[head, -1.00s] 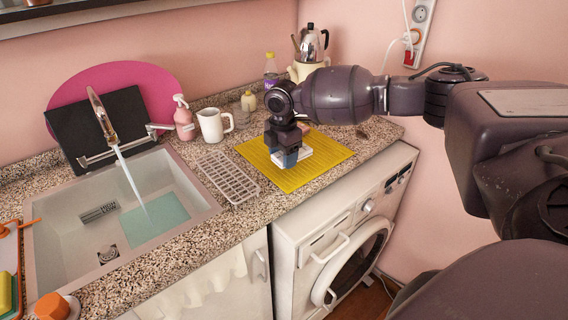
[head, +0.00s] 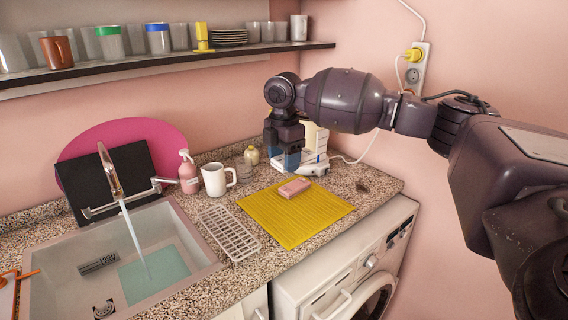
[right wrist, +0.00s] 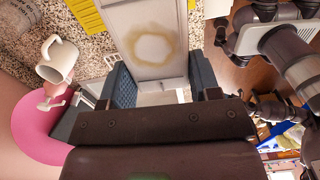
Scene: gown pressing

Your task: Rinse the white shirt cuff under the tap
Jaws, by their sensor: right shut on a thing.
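The tap (head: 109,172) runs, and its water falls into the sink (head: 207,263), where a pale blue-green patch shows. My right gripper (head: 285,162) is right of the sink, above the back of the yellow mat. In the right wrist view my right gripper (right wrist: 163,82) is shut on a long white piece (right wrist: 155,45) with a brownish ring stain, which looks like the shirt cuff. In the head view I cannot clearly separate the cuff from the pale things behind the gripper.
A pink block (head: 294,187) lies on the yellow mat (head: 290,223). A wire rack (head: 229,233), white mug (head: 217,179) and pink soap bottle (head: 188,174) stand between mat and sink. A white iron-like thing (head: 316,166) with a cord is behind. A shelf (head: 180,62) runs above.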

